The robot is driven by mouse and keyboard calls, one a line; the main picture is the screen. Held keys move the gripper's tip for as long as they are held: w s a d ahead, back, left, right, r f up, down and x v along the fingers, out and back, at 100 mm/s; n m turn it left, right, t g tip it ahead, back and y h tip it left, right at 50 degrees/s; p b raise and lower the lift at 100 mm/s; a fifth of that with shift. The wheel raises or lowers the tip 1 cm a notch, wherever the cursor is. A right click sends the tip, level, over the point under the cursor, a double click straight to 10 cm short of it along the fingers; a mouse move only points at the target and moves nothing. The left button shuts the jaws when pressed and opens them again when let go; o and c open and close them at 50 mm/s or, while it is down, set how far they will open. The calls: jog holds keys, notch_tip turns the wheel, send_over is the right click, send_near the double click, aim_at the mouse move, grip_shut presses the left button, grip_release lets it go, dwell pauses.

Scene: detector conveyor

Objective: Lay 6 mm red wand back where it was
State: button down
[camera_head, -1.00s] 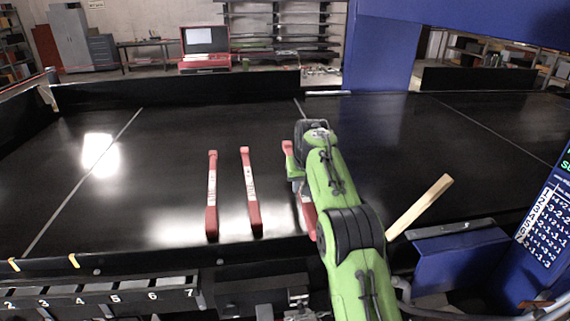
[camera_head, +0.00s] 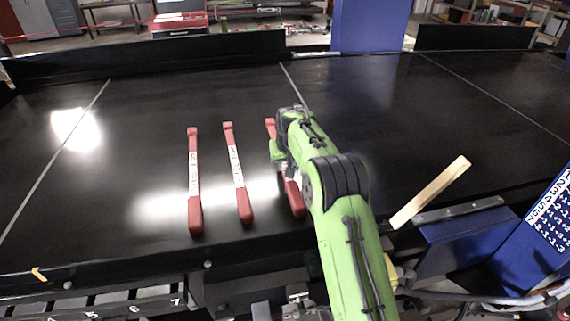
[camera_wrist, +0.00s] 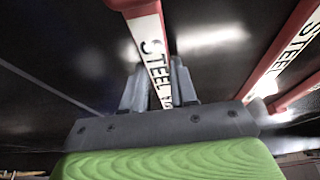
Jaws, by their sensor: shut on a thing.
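Three red wands with white labels stand out on the black belt, side by side and lengthwise. The left wand (camera_head: 194,180) and the middle wand (camera_head: 237,172) lie free. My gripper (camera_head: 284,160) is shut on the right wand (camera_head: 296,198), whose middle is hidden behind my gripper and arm. In the wrist view this wand (camera_wrist: 148,38) runs between the fingers of my gripper (camera_wrist: 160,88), its label reading "STEEL". Its size mark is not readable. It looks at or close to belt level; I cannot tell whether it touches.
The black belt (camera_head: 400,120) is largely clear beyond the wands. A wooden stick (camera_head: 430,192) lies at the right by a blue housing (camera_head: 468,243). Numbered slots (camera_head: 125,303) line the front edge. A low black wall (camera_head: 150,60) bounds the far side.

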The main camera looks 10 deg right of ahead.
jog(key=shift+f, duration=0.1)
jog(key=shift+s, duration=0.2)
jog(key=c, duration=0.9)
grip_release()
jog(key=shift+f, duration=0.1)
